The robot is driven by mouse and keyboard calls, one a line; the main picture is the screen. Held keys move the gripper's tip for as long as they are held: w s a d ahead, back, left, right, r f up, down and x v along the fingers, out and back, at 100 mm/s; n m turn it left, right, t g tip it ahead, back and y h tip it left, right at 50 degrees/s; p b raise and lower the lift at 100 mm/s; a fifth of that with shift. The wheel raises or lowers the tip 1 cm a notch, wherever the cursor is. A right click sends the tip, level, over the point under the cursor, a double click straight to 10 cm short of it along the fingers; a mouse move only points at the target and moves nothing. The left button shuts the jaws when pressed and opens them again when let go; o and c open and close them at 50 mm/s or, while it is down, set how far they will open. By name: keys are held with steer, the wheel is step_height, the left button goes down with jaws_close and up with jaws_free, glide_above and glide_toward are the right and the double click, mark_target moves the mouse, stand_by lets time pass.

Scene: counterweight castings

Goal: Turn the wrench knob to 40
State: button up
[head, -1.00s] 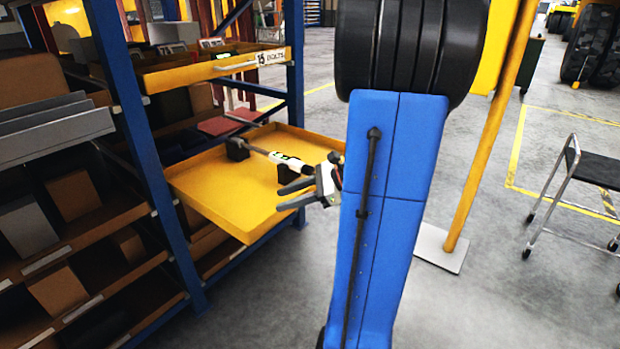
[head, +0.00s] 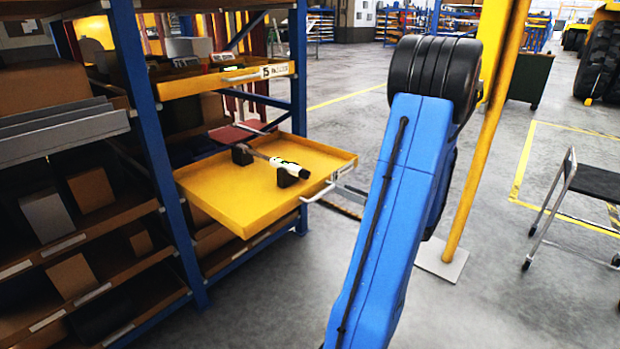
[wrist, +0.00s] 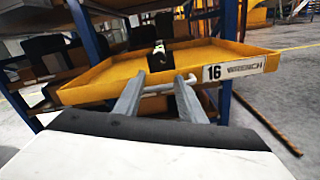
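The wrench (head: 286,164) lies on two black cradles in the pulled-out yellow drawer (head: 215,203), with a white and green section and a dark near end. In the wrist view the wrench (wrist: 158,50) shows nearly end-on beyond the drawer's front wall, partly hidden by a black cradle (wrist: 160,63). The knob and its scale are too small to read. My gripper (wrist: 158,80) is open and empty, its two grey fingers pointing at the drawer front. The pale drawer handle (wrist: 158,88) crosses between the fingers in the picture; contact cannot be told. My arm hides the gripper in the head view.
The drawer front carries a "16 WRENCH" label (wrist: 234,69). Another yellow drawer (head: 225,80) sits above it in the blue-post rack (head: 135,85). A yellow post (head: 480,150) stands right of my arm, and a black-topped cart (head: 590,185) farther right. Grey floor between them is open.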

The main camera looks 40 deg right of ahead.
mark_target(308, 175)
steer(key=w, duration=0.5)
steer(key=w+a, duration=0.1)
steer(key=w, duration=1)
steer(key=shift+w+a, duration=0.1)
steer(key=shift+a, duration=0.05)
steer(key=c, duration=0.8)
